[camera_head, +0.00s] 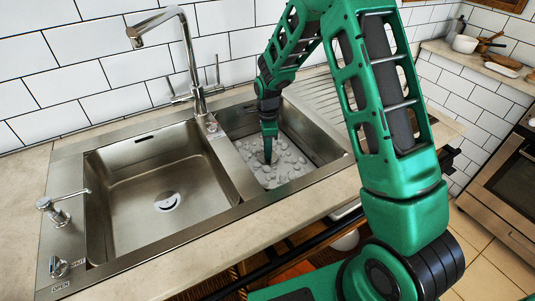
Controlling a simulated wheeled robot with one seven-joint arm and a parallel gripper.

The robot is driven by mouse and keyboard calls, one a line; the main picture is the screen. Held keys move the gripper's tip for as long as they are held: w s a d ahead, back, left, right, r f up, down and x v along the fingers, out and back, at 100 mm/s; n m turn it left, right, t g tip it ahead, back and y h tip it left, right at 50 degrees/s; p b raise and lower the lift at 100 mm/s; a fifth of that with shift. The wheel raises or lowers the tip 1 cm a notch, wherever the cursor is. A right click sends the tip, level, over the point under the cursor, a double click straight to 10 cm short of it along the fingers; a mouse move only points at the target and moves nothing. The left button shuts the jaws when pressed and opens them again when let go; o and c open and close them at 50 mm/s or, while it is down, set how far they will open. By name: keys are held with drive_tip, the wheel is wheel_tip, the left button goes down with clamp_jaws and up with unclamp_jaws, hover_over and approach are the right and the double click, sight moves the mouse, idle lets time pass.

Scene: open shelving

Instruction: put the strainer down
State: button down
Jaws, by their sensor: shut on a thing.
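My gripper (267,158) points straight down into the right, smaller basin of the steel sink (222,168). It is shut on the strainer (285,171), a light grey piece with a pattern of rounded spots that lies low within that basin. The fingertips are small and dark in this view, and the exact place of the grip is hard to make out. I cannot tell whether the strainer touches the basin floor.
The left basin (130,190) is empty apart from its drain. A tall tap (185,50) rises behind the sink. A soap dispenser (60,212) stands at the left edge. The ribbed drainboard (318,95) is right of the basins. Bare counter (225,232) runs along the front.

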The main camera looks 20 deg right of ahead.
drive_tip(key=shift+f, duration=0.9)
drive_tip(key=c, duration=1.7)
unclamp_jaws()
drive_tip(key=shift+c, duration=0.2)
wheel_tip(320, 180, up, 12)
